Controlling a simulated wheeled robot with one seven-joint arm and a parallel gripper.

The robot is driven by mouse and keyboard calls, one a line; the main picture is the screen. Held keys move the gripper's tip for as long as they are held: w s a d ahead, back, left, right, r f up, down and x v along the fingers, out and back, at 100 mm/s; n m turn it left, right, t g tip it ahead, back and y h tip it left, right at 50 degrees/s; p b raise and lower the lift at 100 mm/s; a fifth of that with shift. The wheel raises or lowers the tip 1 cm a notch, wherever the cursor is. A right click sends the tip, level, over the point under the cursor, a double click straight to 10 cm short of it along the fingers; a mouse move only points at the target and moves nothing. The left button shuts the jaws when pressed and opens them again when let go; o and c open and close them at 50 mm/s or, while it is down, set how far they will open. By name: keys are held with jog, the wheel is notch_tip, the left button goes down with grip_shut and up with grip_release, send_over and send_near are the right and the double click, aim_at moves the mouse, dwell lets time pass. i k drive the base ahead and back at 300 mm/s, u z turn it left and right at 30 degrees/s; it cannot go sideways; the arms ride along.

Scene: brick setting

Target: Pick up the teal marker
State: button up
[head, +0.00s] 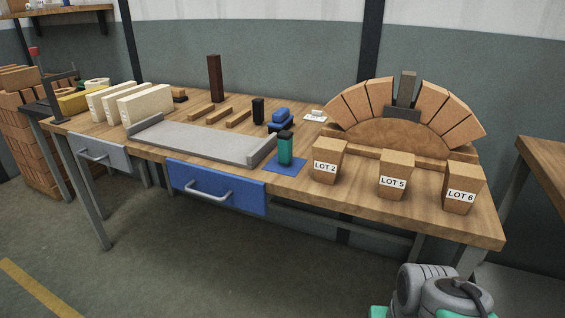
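The teal marker (285,150) is a short upright cylinder with a dark cap. It stands on a small blue square mat (294,170) near the front edge of the wooden workbench (330,205), left of the block labelled LOT 2 (328,161). Nothing covers it in the head view. My gripper is not in view.
A grey tray (205,142) lies close on the marker's left. A black block (258,111) and a blue-and-black object (280,121) stand behind it. A brick arch (405,115) and blocks LOT 5 (395,175) and LOT 6 (462,188) are to the right.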

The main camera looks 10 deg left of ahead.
aim_at(285, 137)
jog(key=k, duration=1)
jog(key=u, duration=0.8)
jog(key=i, duration=0.65)
jog(key=u, duration=0.75)
jog(key=i, duration=0.9)
jog(key=z, duration=0.35)
